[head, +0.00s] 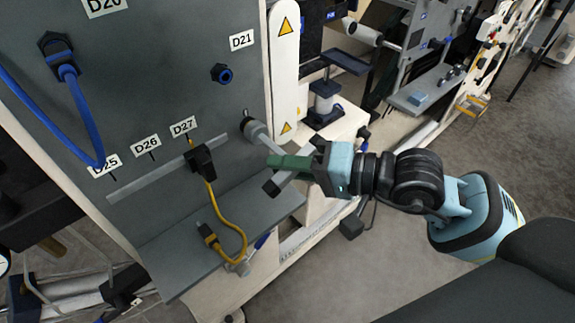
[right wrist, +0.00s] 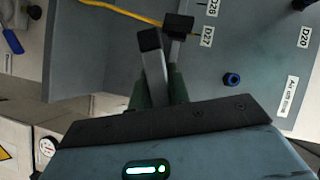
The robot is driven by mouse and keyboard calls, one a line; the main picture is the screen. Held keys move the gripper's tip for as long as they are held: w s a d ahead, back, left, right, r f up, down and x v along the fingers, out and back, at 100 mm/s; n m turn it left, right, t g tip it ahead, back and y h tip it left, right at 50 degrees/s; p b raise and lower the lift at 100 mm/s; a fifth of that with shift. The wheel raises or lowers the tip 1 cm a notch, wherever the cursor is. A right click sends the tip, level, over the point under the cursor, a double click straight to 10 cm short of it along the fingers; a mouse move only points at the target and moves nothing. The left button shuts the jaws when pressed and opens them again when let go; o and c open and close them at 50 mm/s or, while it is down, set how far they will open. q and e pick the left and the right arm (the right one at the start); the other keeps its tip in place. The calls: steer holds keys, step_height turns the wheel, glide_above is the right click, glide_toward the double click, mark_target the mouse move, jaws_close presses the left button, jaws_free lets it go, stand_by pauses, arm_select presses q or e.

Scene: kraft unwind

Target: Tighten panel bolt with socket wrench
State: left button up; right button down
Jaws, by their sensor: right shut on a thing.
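My left gripper is not in view.
A black plug (head: 201,160) with a yellow cable (head: 238,222) hangs beside the wrench, above a grey shelf (head: 170,262). A blue cable (head: 82,115) and a blue port (head: 221,73) are on the panel. A white post (head: 285,65) with warning signs stands right of it.

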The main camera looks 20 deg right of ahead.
steer(key=shift+m+y+b, duration=0.3)
steer(key=shift+m+b, duration=0.1)
steer(key=shift+b, duration=0.35)
steer(key=shift+m+t+b, duration=0.3)
steer(key=shift+b, duration=0.2)
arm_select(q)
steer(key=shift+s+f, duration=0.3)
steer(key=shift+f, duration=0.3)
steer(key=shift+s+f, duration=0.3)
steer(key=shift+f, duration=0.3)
arm_select(e)
steer(key=shift+r+y, duration=0.15)
steer(key=shift+y, duration=0.15)
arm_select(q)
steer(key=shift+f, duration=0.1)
